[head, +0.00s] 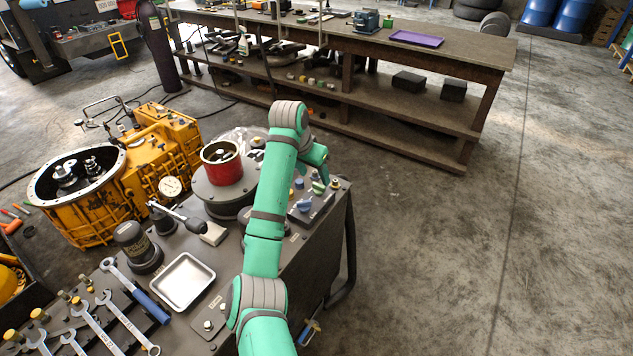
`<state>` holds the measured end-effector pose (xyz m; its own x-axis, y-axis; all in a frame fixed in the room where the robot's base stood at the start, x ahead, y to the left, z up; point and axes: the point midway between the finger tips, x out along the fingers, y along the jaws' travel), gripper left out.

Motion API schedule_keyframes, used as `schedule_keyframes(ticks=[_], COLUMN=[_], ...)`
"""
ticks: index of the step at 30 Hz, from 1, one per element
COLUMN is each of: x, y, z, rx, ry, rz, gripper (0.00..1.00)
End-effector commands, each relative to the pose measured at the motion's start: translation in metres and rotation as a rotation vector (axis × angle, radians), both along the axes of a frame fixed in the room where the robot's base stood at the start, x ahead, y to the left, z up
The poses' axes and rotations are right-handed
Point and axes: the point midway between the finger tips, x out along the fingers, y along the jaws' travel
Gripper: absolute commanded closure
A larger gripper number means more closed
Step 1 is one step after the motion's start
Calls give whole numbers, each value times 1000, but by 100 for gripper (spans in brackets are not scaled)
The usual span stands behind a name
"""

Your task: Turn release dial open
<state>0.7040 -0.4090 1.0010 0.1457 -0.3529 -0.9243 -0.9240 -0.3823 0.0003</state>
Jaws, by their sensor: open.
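A dark control panel (321,212) sits at the right end of the near bench. It carries a light blue knob (304,206), a dark blue knob (299,184) and a green knob (318,188). Which one is the release dial, and how it is turned, I cannot tell at this size. My green arm rises from the bottom, bends at the top, and its far part comes down just behind the panel. I cannot make out my gripper's fingers; they are hidden or too small to see.
A red cylinder (222,172) on a round grey base, a metal tray (181,282) and several wrenches (100,318) are on the near bench. A yellow transmission housing (90,209) stands at the left. A long workbench (462,50) stands behind. The floor at right is clear.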

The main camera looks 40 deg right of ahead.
Motion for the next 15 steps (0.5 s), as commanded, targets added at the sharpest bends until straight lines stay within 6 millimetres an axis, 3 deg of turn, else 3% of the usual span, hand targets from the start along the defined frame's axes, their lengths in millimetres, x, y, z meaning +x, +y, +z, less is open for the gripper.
schedule_keyframes(ticks=[6,15], x=[4,8], y=[-14,-21], z=[-33,-53], rx=[0,0], ry=[2,0], rz=[-2,-1], gripper=[45,45])
